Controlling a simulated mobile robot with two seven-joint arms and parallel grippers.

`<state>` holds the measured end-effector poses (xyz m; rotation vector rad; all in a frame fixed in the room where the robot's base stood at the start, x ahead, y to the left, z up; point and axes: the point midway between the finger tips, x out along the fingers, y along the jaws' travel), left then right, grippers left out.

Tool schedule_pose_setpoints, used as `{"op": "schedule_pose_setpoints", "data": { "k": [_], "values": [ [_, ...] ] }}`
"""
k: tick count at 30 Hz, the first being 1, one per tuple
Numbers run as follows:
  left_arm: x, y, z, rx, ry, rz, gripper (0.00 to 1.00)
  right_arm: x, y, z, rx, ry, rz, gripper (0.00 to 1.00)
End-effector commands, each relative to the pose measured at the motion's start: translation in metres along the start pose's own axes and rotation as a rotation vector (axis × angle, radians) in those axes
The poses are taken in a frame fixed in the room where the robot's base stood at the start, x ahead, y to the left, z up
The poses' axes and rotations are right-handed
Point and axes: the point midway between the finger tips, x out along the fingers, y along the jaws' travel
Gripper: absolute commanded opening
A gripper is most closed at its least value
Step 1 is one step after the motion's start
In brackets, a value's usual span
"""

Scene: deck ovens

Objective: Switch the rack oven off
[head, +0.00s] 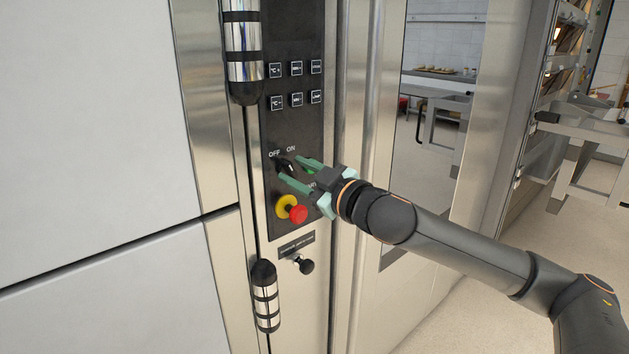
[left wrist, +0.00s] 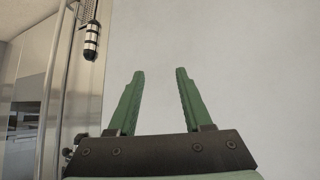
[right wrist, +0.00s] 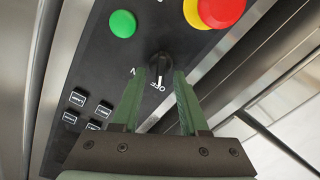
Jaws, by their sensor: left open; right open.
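The rack oven's black control panel (head: 293,125) shows in the head view, with a black rotary knob (head: 284,165) under the OFF and ON labels. My right gripper (head: 296,172) is at the panel in front of the knob. In the right wrist view the knob (right wrist: 160,65) sits between the open fingertips (right wrist: 160,76), with a finger on either side. I cannot tell whether they touch it, nor clearly which label it points to. My left gripper (left wrist: 160,73) is open and empty in the left wrist view, before a plain pale surface.
A green button (right wrist: 122,23) and a red button on a yellow base (head: 290,209) are close to the knob. Small keys (head: 296,84) are above it. A black pull knob (head: 303,264) is below the panel. Chrome hinges (head: 243,52) stand out left of the panel.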

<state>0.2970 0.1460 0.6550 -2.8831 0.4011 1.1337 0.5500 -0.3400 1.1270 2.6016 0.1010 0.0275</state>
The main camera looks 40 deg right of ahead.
Motion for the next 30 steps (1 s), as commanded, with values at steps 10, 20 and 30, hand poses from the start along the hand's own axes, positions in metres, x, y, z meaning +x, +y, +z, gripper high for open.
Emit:
{"op": "schedule_pose_setpoints", "data": {
  "k": [10,20,30],
  "values": [
    [0.014,0.007,0.010,0.002,-0.005,0.021,0.50,-0.030,0.000,0.007,-0.001,-0.007,0.004,0.44],
    [0.025,0.009,0.013,0.008,0.000,0.030,0.50,-0.049,-0.003,0.002,0.002,0.000,-0.004,0.44],
    [0.030,0.007,0.015,0.014,0.015,0.028,0.50,-0.069,-0.003,0.002,0.003,0.000,-0.003,0.44]
  ]
}}
